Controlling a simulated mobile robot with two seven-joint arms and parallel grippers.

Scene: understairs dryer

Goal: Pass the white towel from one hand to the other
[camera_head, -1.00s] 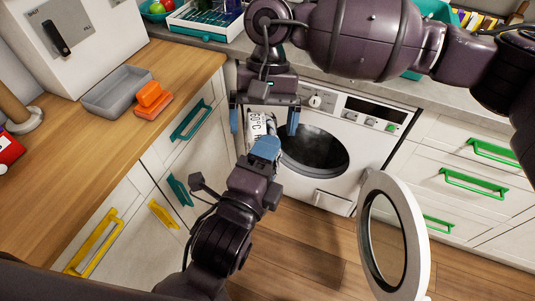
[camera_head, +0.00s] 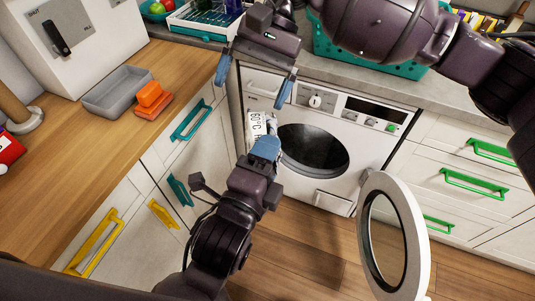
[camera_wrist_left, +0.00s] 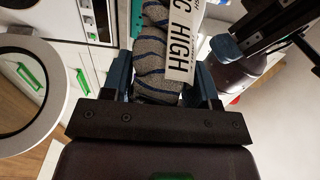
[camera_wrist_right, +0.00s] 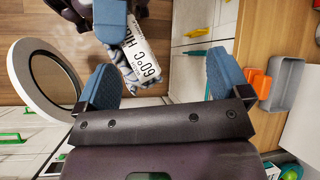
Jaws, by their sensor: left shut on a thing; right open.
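The towel (camera_wrist_left: 152,62) is grey-white with dark stripes in the left wrist view, with a white tag (camera_wrist_left: 182,45) reading "HIGH". My left gripper (camera_head: 265,148) is shut on it, low in front of the washing machine. In the head view only a little striped cloth (camera_head: 271,124) and the tag (camera_head: 254,128) show above the blue fingers. My right gripper (camera_head: 254,80) is open and empty, above and apart from the towel. The right wrist view shows the towel (camera_wrist_right: 127,76) beyond its spread fingers, with the tag reading "60°C".
The washing machine (camera_head: 345,168) has its round door (camera_head: 417,245) swung open at the right. A wooden counter (camera_head: 100,165) on the left carries a grey tray (camera_head: 112,97) and an orange block (camera_head: 152,98). A teal basket (camera_head: 345,52) stands on the back counter behind my right arm.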

